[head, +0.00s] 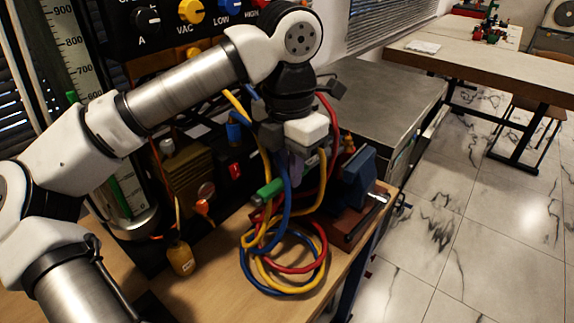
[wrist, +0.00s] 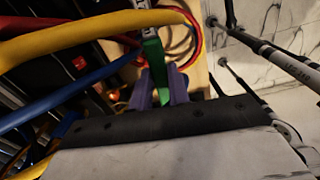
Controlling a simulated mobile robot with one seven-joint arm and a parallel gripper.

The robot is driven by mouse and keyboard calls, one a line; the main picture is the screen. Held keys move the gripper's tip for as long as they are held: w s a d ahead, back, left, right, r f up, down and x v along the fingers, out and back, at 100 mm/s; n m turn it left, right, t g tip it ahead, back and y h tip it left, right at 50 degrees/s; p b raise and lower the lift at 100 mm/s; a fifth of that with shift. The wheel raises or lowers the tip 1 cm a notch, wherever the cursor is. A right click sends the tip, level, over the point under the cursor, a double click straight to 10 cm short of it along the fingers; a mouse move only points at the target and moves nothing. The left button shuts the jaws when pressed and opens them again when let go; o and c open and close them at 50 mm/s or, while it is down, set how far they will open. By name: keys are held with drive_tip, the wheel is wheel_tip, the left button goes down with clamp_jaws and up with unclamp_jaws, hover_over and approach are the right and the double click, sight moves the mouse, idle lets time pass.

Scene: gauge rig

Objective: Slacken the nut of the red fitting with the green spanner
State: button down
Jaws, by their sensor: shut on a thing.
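My gripper (wrist: 162,86) has two purple fingers, shut on the green spanner (wrist: 154,62), which extends up the wrist view from between them. In the head view my gripper (head: 296,166) points down behind the hoses, and these partly hide it. A green cylindrical part (head: 269,188) shows left of the fingers there; I cannot tell whether it belongs to the spanner. A small red part (head: 234,171) sits on the dark rig; it seems to show in the wrist view too (wrist: 80,62). I cannot tell whether it is the red fitting. No nut is clearly visible.
Yellow, blue and red hoses (head: 287,274) loop over the wooden bench (head: 218,283) close to my gripper. A blue vise (head: 356,176) stands to the right, and a small yellow bottle (head: 181,258) to the left. The bench front is clear.

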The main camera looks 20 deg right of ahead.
sight(307, 165)
idle(0.7)
drive_tip(key=shift+w+d, duration=0.25)
drive_tip(key=shift+d, duration=0.3)
drive_tip(key=shift+w+d, duration=0.25)
drive_tip(key=shift+d, duration=0.25)
drive_tip(key=shift+w+d, duration=0.2)
drive_tip(key=shift+d, duration=0.3)
drive_tip(key=shift+w+d, duration=0.2)
drive_tip(key=shift+d, duration=0.3)
idle(0.8)
drive_tip(key=c, duration=2)
unclamp_jaws()
drive_tip(key=shift+c, duration=0.2)
clamp_jaws()
